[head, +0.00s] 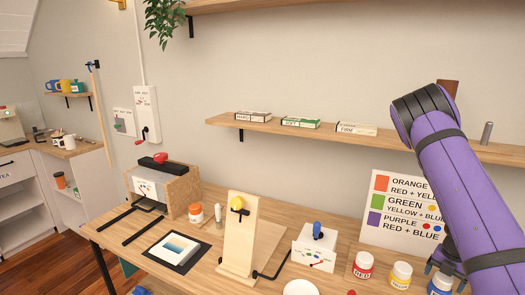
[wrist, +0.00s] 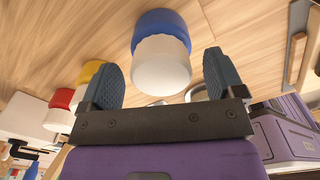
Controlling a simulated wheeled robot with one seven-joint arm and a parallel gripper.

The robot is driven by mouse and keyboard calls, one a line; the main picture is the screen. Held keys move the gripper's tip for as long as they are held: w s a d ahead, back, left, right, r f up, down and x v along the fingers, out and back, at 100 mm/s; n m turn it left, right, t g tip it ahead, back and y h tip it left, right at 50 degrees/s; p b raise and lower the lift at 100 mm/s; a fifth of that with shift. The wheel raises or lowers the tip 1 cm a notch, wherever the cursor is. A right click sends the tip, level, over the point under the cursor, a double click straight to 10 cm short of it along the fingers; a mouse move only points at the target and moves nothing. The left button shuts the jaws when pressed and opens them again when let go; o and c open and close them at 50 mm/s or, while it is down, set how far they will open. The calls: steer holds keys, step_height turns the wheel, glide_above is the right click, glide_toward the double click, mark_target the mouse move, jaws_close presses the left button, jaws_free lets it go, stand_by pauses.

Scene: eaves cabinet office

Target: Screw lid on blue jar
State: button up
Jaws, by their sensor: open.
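The blue jar (wrist: 163,20) stands on the table. In the wrist view a white round lid (wrist: 162,68) is at its near end, lined up with the blue body; I cannot tell whether it is threaded on. My gripper (wrist: 165,75) is open, one finger on each side of the white lid, with visible gaps. In the head view the blue jar (head: 439,285) is at the bottom edge, cut off by the frame, with my gripper (head: 440,267) just above it.
The yellow jar (head: 400,275) and red jar (head: 362,265) stand close left of the blue jar. A white box with a blue knob (head: 315,247), a wooden stand (head: 240,240) and a white dish (head: 300,288) are farther left. A colour-mixing sign (head: 395,215) stands behind, under a shelf (head: 270,128).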

steer(key=n, duration=1.3)
steer(key=shift+s, duration=0.1)
steer(key=n, duration=0.8)
steer(key=shift+n, duration=0.4)
steer(key=n, duration=0.3)
steer(key=shift+d, duration=0.1)
steer(key=n, duration=0.7)
